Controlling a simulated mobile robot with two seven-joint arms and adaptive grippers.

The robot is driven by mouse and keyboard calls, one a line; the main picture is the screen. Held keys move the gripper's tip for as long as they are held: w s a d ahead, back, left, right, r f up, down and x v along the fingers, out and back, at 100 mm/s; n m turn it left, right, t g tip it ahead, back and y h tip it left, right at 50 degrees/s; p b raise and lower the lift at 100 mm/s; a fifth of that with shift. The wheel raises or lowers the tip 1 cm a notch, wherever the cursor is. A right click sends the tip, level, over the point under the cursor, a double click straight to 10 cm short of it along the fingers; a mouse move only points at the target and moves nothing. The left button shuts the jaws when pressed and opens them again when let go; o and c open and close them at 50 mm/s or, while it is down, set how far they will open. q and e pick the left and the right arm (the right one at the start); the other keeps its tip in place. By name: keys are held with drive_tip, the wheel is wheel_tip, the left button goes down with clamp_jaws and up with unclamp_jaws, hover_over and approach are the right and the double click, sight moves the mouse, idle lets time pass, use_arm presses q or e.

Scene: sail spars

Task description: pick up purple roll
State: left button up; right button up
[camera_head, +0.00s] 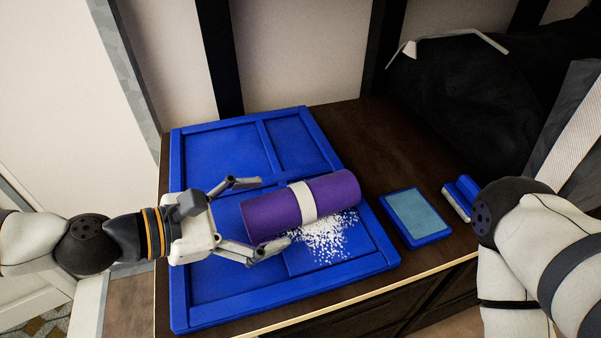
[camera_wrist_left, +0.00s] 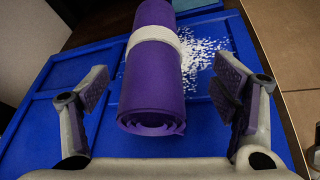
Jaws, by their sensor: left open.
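A purple roll (camera_head: 272,214) with a white band around its middle lies on a blue divided tray (camera_head: 185,315). My left gripper (camera_head: 262,215) is open, with its fingers pointing right toward the roll's left end. In the left wrist view the roll (camera_wrist_left: 152,85) lies lengthwise between the two open fingers of the left gripper (camera_wrist_left: 160,95), and its spiral end faces the camera. Neither finger appears to touch the roll in that view. My right arm shows at the right edge of the head view, but its gripper is not visible.
White grains (camera_head: 328,240) are scattered on the tray beside the roll. A small blue tray with a light blue pad (camera_head: 414,215) lies to the right, and a blue and white brush-like object (camera_head: 458,200) lies beyond it. The dark table (camera_head: 375,140) is clear behind.

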sight(287, 207)
use_arm(q)
drive_tip(key=x, duration=0.5)
drive_tip(key=shift+w, duration=0.2)
drive_tip(key=c, duration=1.5)
